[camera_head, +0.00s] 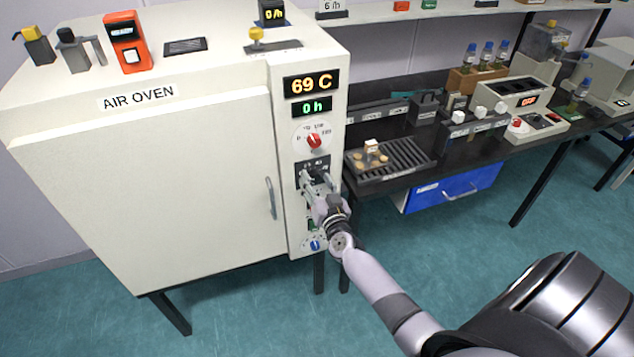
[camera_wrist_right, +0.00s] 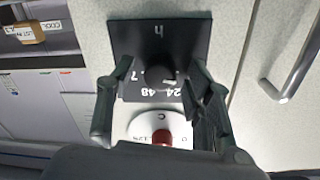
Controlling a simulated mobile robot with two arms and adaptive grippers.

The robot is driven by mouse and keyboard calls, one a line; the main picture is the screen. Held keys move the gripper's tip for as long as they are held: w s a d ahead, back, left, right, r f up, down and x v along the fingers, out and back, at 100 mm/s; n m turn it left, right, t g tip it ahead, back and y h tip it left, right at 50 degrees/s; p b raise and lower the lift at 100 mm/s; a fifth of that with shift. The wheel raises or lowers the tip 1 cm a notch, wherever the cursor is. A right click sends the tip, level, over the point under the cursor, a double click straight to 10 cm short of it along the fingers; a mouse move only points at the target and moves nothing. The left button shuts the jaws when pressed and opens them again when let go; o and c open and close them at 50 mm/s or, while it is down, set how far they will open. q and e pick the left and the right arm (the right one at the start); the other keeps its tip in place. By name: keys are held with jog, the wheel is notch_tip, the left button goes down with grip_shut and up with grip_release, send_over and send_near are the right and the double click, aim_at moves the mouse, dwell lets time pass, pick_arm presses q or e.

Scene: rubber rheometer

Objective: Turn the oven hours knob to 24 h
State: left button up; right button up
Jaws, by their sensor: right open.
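The air oven (camera_head: 150,170) stands at the left, with a control strip down its right side. Its displays read 69 C (camera_head: 311,84) and 0 h (camera_head: 313,107). The black hours dial plate (camera_head: 312,163) is partly covered by my right gripper (camera_head: 318,181). In the right wrist view the dial plate (camera_wrist_right: 160,35) shows "h", "24" and "48", with a dark round knob (camera_wrist_right: 160,80) near its middle. My right gripper (camera_wrist_right: 160,70) is open there, one finger on each side of the knob. I cannot tell whether the fingers touch it. My left gripper is not in view.
A red temperature knob (camera_head: 314,141) is just above the hours dial; it also shows in the wrist view (camera_wrist_right: 162,137). A blue knob (camera_head: 315,245) is low on the strip. The door handle (camera_head: 271,198) is left of my gripper. A black bench (camera_head: 455,145) with equipment stands right.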

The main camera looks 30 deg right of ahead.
jog(key=shift+c, duration=0.2)
grip_shut()
dwell(0.4)
jog(key=m, duration=0.4)
jog(key=shift+m, duration=2.8)
jog(key=shift+o, duration=0.2)
grip_release()
jog(key=shift+r, duration=0.1)
